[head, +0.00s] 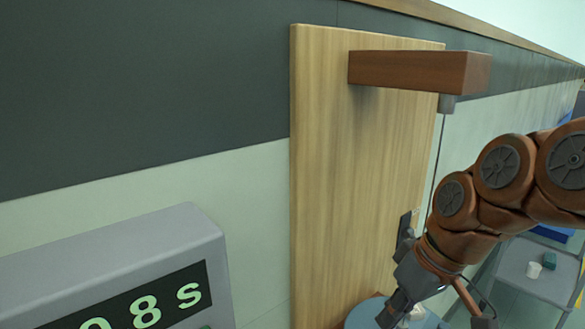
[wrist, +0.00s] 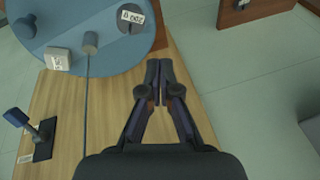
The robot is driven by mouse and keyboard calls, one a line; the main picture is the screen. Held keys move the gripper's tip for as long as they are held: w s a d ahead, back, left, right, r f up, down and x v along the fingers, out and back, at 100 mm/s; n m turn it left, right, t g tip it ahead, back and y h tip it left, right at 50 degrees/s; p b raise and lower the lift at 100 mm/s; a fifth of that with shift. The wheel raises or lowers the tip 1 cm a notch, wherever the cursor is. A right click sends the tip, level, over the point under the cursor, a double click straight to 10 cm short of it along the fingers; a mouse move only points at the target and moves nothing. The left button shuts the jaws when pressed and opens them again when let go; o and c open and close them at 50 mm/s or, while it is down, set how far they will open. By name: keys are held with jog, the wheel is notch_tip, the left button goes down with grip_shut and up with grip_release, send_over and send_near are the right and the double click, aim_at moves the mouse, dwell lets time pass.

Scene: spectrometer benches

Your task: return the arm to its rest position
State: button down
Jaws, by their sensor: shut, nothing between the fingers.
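My gripper (wrist: 158,68) shows in the wrist view with its two fingers together and nothing between them. The fingertips point towards the edge of a round blue disc and lie over or in front of the wooden board. In the head view my arm reaches in from the right, bent and angled downward. The gripper end is low in that view, beside the wooden board (head: 335,170), and its fingertips are not clear there.
A brown beam (head: 405,70) juts from the board, with a thin cord hanging from it near my arm. The blue disc (wrist: 145,40) carries small blocks and a grey cylinder (wrist: 90,42). A blue-handled lever (wrist: 38,132) is left. A grey display box (head: 150,255) stands lower left.

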jog(key=s+d+f+m+g+h+p, duration=0.1)
jog(key=s+f+m+h, duration=0.1)
jog(key=s+f, duration=0.3)
jog(key=s+d+f+m+g+h+p, duration=0.1)
jog(key=s+f, duration=0.4)
jog(key=s, duration=0.6)
jog(key=d+m+g+p, duration=0.1)
jog(key=m, duration=0.1)
jog(key=shift+s+d+f+m+h, duration=0.15)
jog(key=shift+s+f+m+h, duration=0.1)
jog(key=shift+m+h, duration=0.15)
